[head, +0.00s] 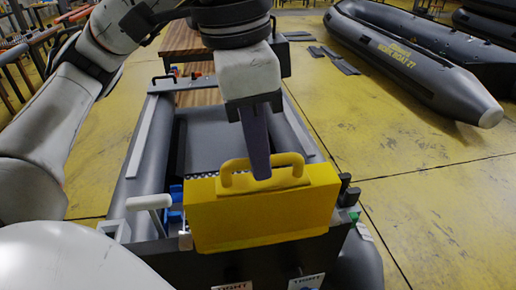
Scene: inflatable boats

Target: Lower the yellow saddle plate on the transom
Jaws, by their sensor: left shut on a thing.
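The yellow saddle plate (262,214) is a box-like yellow block with a handle on top. It is upright at the near end of a grey inflatable boat (148,150), over the dark transom (262,262). My left gripper (262,172) comes down from above and is shut on the plate's handle. The plate hides much of the transom's top edge, and I cannot tell whether it rests on it or hangs just above. My right gripper is not in view.
A white-handled lever (149,202) stands just left of the plate. Small dark knobs (348,190) stand close on its right. Another grey inflatable boat (420,62) lies at the upper right.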

